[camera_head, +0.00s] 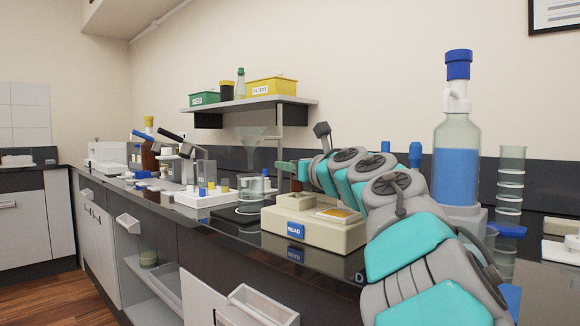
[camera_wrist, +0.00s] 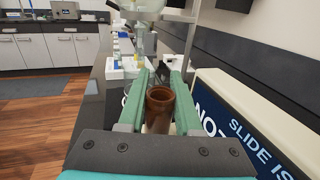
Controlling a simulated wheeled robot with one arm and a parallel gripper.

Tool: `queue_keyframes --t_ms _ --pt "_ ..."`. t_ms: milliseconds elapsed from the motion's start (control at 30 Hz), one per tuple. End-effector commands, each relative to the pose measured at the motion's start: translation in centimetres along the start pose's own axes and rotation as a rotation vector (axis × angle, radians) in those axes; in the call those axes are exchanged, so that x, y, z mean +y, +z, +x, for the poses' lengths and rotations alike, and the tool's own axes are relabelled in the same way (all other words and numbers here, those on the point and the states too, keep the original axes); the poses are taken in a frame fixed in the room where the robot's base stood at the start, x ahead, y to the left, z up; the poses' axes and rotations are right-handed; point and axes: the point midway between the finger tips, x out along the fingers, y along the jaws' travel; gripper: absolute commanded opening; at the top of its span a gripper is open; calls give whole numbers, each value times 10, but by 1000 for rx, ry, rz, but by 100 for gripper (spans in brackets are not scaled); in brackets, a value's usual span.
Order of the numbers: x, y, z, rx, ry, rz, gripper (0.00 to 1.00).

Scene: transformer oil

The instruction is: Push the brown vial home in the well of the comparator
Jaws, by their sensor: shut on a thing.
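The brown vial (camera_wrist: 159,112) stands between the two green fingers of my gripper (camera_wrist: 160,76) in the wrist view, its open round mouth facing the camera. My gripper is shut on it. In the head view my gripper (camera_head: 290,168) is above the left part of the comparator (camera_head: 325,232), a beige box with a blue READ button (camera_head: 295,229) and an amber window (camera_head: 338,214). The well and the vial's lower end are hidden, so I cannot tell how deep the vial sits.
A glass beaker (camera_head: 251,190) stands left of the comparator. A blue-filled bottle (camera_head: 456,170) stands to its right. A shelf (camera_head: 250,103) hangs behind. In the wrist view a dark blue lettered panel (camera_wrist: 225,122) is close on the right.

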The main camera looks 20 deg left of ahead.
Motion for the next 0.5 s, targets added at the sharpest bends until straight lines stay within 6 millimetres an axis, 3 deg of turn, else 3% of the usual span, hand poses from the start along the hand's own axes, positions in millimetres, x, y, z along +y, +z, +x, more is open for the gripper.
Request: queue_keyframes --t_ms 500 --pt "0 -13 0 0 0 0 0"
